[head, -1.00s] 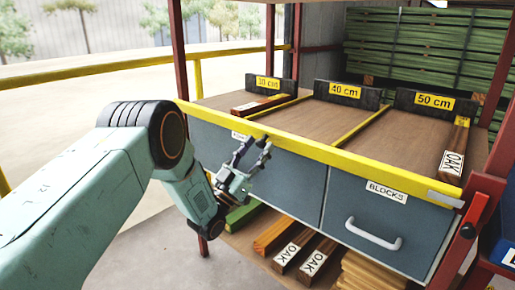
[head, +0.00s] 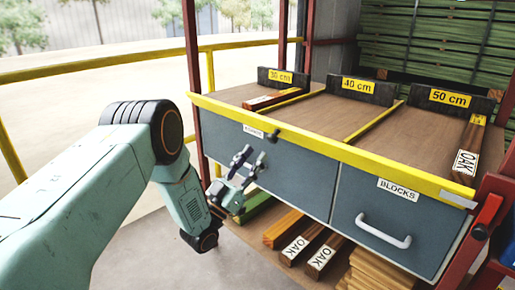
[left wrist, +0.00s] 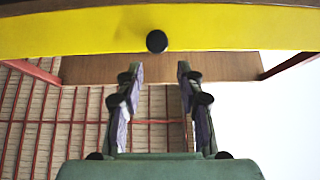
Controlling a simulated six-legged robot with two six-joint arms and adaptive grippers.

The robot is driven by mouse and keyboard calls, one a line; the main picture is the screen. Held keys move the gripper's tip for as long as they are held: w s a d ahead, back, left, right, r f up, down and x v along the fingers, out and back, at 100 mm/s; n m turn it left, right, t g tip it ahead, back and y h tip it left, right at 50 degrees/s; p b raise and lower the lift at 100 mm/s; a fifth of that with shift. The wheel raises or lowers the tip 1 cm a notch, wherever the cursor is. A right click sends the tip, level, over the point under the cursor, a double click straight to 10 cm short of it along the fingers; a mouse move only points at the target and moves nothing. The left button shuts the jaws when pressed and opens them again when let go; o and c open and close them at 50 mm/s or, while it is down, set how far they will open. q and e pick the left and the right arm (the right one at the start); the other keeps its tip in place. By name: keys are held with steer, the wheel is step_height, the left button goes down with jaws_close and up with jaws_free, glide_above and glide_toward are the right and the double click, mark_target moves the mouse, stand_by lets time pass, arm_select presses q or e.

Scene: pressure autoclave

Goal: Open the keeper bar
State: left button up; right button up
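A long yellow bar (head: 330,149) runs along the front top edge of the bench, above the drawers. A black knob (head: 273,135) sticks out from it; the left wrist view shows the knob (left wrist: 157,41) on the yellow bar (left wrist: 240,28). No part is labelled as the keeper bar. My left gripper (head: 254,156) is open and empty, below and slightly left of the knob, in front of the left drawer. In the left wrist view its fingers (left wrist: 160,75) are spread, and the knob lies beyond their tips, about centred between them. My right gripper is out of view.
A grey drawer labelled BLOCKS (head: 375,225) has a white handle. Oak pieces (head: 302,243) lie on the lower shelf. Stop blocks marked 30, 40 and 50 cm (head: 455,98) stand on the bench top. A red post and lever (head: 487,215) are at the right.

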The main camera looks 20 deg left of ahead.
arm_select(q)
steer(key=r+p, duration=0.1)
steer(key=r, duration=0.1)
steer(key=a+r+n+y+p, duration=0.1)
steer(key=r+p, duration=0.1)
steer(key=r, duration=0.1)
steer(key=a+r+y+p, duration=0.1)
steer(key=r+p, duration=0.1)
steer(key=r, duration=0.1)
steer(key=shift+s+a+t, duration=0.25)
steer(key=shift+s+t, duration=0.05)
steer(key=shift+s, duration=0.05)
steer(key=c, duration=0.4)
steer(key=r+n+g+y+p, duration=0.1)
steer(key=p, duration=0.1)
steer(key=s+a+r+n+p, duration=0.1)
steer(key=p, duration=0.2)
steer(key=shift+a+r+g+y+p, duration=0.1)
steer(key=shift+r+g+y+p, duration=0.25)
steer(key=shift+r+g+y, duration=0.05)
jaws_close()
steer(key=n+g+p, duration=0.2)
steer(key=g, duration=0.2)
glide_toward(272, 126)
steer(key=b+x, duration=0.1)
steer(key=x, duration=0.4)
steer(key=shift+w+d+r, duration=0.15)
steer(key=shift+w+d, duration=0.1)
steer(key=shift+w, duration=0.05)
steer(key=shift+w+r, duration=0.1)
